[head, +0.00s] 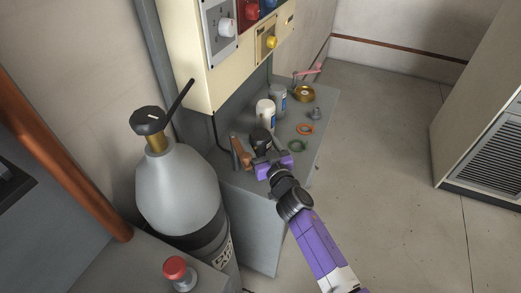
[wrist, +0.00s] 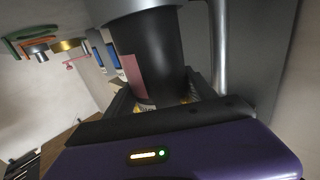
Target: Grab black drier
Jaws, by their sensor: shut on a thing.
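The black drier (head: 261,138) is a dark canister standing upright at the near end of the grey cabinet top. My purple gripper (head: 264,156) reaches it from the front right. In the wrist view the black drier (wrist: 150,50) fills the upper middle, with a pinkish label on its side. The fingers of my gripper (wrist: 160,98) lie on either side of it and are shut on it. Part of the drier is hidden behind the fingers and purple gripper body. I cannot tell whether it is clear of the surface.
A white canister (head: 265,113) and a grey canister (head: 278,99) stand behind the drier. A green ring (head: 298,146), an orange ring (head: 305,129) and a brass part (head: 304,93) lie to the right. A brown-handled object (head: 240,153) is close left. A gas cylinder (head: 178,190) stands left.

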